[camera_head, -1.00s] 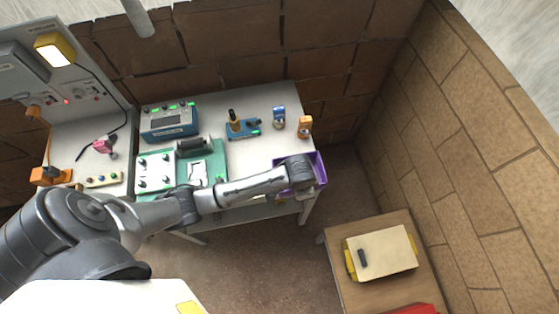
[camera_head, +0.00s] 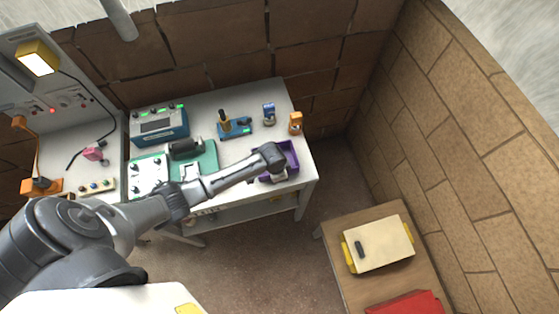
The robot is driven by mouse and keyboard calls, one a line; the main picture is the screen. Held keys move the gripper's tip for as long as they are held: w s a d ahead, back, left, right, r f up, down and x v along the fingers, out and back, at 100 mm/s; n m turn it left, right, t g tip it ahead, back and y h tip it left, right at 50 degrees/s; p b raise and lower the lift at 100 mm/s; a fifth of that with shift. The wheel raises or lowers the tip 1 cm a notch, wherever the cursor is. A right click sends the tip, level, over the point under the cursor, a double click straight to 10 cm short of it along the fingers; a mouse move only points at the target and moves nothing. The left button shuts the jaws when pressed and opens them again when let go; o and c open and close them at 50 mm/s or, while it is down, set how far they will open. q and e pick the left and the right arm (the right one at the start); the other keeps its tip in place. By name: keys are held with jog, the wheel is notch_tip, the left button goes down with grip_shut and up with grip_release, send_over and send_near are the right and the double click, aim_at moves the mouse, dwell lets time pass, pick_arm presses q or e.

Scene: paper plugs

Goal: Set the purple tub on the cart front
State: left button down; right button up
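The purple tub (camera_head: 290,155) is at the right front part of the grey bench top, in the head view. My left arm comes in from the left, and its wrist covers much of the tub. My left gripper (camera_head: 278,177) is down at the tub's near side. Its fingers are small and mostly hidden, so I cannot tell whether they grip the tub. The cart (camera_head: 343,223) has a wooden top and stands at the lower right, apart from the bench. My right gripper is out of view.
A cream case with yellow ends (camera_head: 385,243) and a red object (camera_head: 408,304) take up much of the cart top. A blue device (camera_head: 269,114) and an orange device (camera_head: 296,122) stand behind the tub. Open floor (camera_head: 270,250) separates bench and cart.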

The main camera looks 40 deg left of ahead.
pick_arm(q)
jog(key=shift+f, duration=0.2)
jog(key=shift+f, duration=0.1)
jog(key=shift+f, duration=0.1)
jog(key=c, duration=1.3)
grip_release()
jog(key=r, duration=0.4)
jog(key=s+r, duration=0.1)
jog(key=r, duration=0.3)
jog(key=a+r+p, duration=0.1)
jog(key=r, duration=0.3)
jog(key=shift+s+r, duration=0.1)
jog(key=shift+s, duration=0.15)
jog(key=s+d+r+n+t, duration=0.15)
jog(key=s+d, duration=0.45)
jog(key=s, duration=0.6)
jog(key=s+r+n, duration=0.3)
jog(key=s+r, duration=0.1)
jog(key=s, duration=0.5)
jog(key=shift+a+r+y, duration=0.3)
jog(key=shift+r+y, duration=0.1)
